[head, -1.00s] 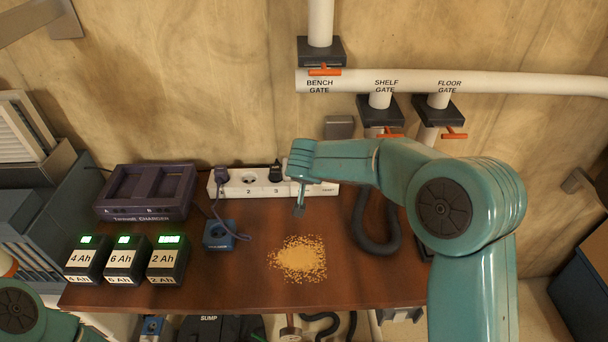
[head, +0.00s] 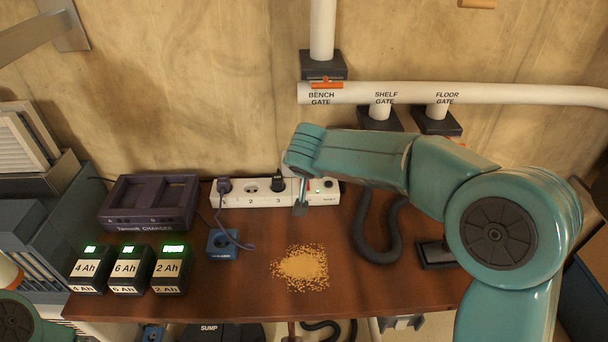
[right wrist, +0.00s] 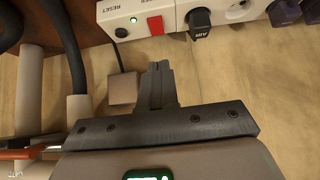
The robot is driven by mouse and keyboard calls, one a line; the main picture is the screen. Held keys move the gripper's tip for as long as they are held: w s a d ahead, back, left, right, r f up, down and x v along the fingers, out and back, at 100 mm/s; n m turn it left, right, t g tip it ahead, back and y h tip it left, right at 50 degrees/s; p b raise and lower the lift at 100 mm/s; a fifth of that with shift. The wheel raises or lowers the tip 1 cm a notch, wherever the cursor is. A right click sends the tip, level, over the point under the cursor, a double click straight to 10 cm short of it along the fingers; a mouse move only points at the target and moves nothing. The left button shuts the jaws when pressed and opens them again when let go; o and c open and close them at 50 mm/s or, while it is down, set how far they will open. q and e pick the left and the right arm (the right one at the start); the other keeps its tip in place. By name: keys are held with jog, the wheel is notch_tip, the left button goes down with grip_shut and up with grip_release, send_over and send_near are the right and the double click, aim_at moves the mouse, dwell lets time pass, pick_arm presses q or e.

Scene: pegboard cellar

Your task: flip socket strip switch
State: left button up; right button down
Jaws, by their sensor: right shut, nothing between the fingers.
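The white socket strip (head: 262,195) lies along the back of the brown bench, with a purple plug (head: 224,186) and a black plug (head: 278,182) in it. Its red switch (right wrist: 155,25) shows at the top of the right wrist view, between the black plug and a lit green lamp (right wrist: 121,32) by the RESET label. In the head view the switch is partly behind my wrist. My right gripper (head: 300,208) points down at the strip's front edge, near the switch. Its shut, empty fingers (right wrist: 158,85) appear apart from the switch in the wrist view. My left gripper is out of view.
A purple charger (head: 149,202) and several battery packs (head: 129,272) stand on the left. A blue box (head: 221,243) and sawdust (head: 301,267) lie before the strip. A dark hose (head: 372,240) curves on the right. White pipes (head: 470,92) run above.

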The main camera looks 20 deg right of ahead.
jog(key=v, duration=0.3)
jog(key=s+b+v, duration=0.1)
jog(key=v, duration=0.1)
jog(key=shift+s+f, duration=0.15)
jog(key=shift+f, duration=0.05)
jog(key=shift+a, duration=0.1)
jog(key=shift+r, duration=0.15)
